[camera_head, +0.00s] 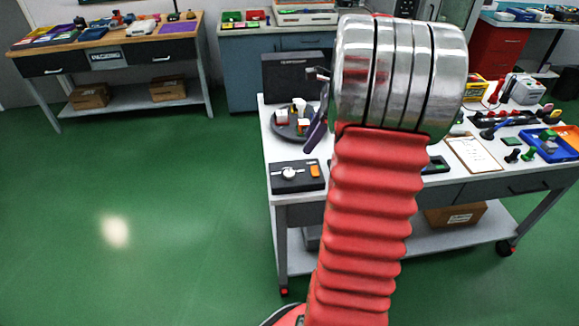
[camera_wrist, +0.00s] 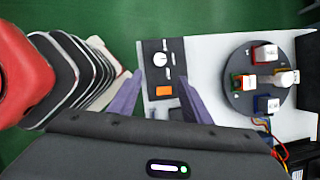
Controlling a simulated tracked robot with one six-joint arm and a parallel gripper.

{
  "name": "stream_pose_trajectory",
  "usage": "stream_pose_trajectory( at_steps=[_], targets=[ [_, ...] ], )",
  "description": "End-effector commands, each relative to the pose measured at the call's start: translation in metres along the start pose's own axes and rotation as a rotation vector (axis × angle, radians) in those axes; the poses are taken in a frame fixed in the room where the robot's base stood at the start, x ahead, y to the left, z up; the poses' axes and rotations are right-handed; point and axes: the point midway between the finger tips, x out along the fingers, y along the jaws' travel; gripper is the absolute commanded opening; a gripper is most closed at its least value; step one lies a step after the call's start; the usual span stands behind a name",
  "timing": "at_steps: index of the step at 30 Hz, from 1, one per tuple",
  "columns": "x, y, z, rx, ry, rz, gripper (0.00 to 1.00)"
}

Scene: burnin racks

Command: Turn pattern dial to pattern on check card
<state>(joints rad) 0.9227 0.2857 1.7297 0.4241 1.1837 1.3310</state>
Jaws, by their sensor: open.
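A black control box (camera_head: 297,177) lies at the front left corner of the white bench. It carries a white round dial (camera_head: 289,173) and an orange switch (camera_head: 315,171). The wrist view shows the dial (camera_wrist: 160,59) and the orange switch (camera_wrist: 164,90) between and just beyond my purple fingertips. My gripper (camera_wrist: 162,75) is open and empty, apart from the dial. In the head view one purple finger shows beside my arm. The dial's markings are too small to read. A clipboard with white paper (camera_head: 472,153) lies on the right; I cannot tell whether it is the check card.
A round grey turntable (camera_wrist: 235,99) with several coloured blocks stands right of the box in the wrist view, near loose wires (camera_wrist: 270,140). A black upright panel (camera_head: 291,76) stands behind it. A blue tray (camera_head: 566,150) and small tools crowd the bench's right side.

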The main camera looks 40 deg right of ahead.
Motion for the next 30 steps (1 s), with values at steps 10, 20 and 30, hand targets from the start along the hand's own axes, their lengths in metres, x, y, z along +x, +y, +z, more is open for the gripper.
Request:
stream_pose_trajectory(
  at_steps=[10,20,30],
  targets=[
    [0.0,-0.001,-0.002,0.009,-0.002,0.001,0.44],
    [0.024,0.0,-0.002,0.008,-0.001,0.004,0.44],
    [0.076,0.0,-0.001,0.007,-0.001,0.004,0.44]
  ],
)
